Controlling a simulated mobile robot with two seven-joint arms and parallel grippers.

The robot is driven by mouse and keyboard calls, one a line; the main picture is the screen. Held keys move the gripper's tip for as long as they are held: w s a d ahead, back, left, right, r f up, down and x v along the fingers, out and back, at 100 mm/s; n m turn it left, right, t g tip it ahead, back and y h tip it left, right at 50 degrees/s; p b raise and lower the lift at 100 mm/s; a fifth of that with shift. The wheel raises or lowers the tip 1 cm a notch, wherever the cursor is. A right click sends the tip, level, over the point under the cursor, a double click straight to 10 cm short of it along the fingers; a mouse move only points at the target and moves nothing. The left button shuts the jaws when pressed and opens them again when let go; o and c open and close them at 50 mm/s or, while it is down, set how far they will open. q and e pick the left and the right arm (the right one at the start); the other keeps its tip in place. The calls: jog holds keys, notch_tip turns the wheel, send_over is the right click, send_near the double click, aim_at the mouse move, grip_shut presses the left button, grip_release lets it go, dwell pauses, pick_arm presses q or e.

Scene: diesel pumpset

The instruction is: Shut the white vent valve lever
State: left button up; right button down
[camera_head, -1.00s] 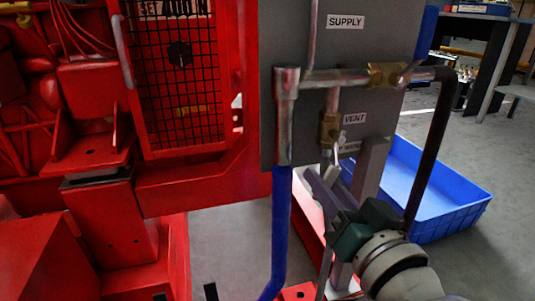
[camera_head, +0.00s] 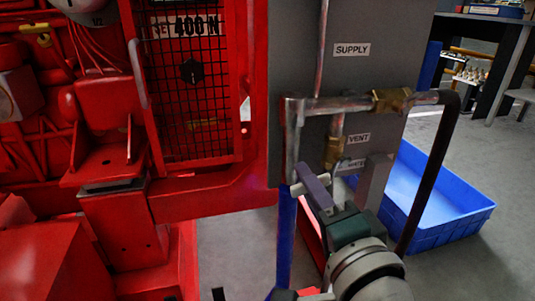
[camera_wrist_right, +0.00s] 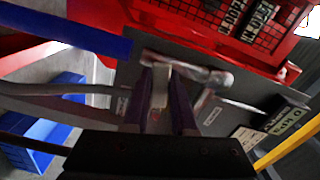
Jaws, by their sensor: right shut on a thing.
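My right gripper (camera_head: 314,188) is in front of the panel, below and left of the valve in the head view. Its purple-grey fingers are shut on a white bar, which looks like the vent lever (camera_head: 297,188); its end sticks out to the left of the fingers. In the right wrist view the white lever (camera_wrist_right: 161,84) lies between the two fingers of my right gripper (camera_wrist_right: 160,100). The fingers hide most of the lever. My left gripper is not in view.
A metal pipe with a brass supply valve (camera_head: 391,100) runs above the gripper, and a dark hose (camera_head: 428,175) drops at its right. A blue hose (camera_head: 285,240) hangs at its left. The red engine frame (camera_head: 215,195) stands left. A blue bin (camera_head: 450,222) is on the floor.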

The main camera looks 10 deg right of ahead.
jog(key=shift+a+r+m+p, duration=0.1)
jog(key=shift+r+m+p, duration=0.2)
jog(key=shift+r+m, duration=0.5)
jog(key=shift+f+m, duration=0.15)
jog(key=shift+m, duration=0.15)
jog(key=c, duration=0.7)
grip_release()
jog(key=shift+s, duration=0.1)
jog(key=shift+s, duration=0.35)
jog(key=s+p, duration=0.2)
jog(key=s, duration=0.7)
jog(key=shift+p, duration=0.3)
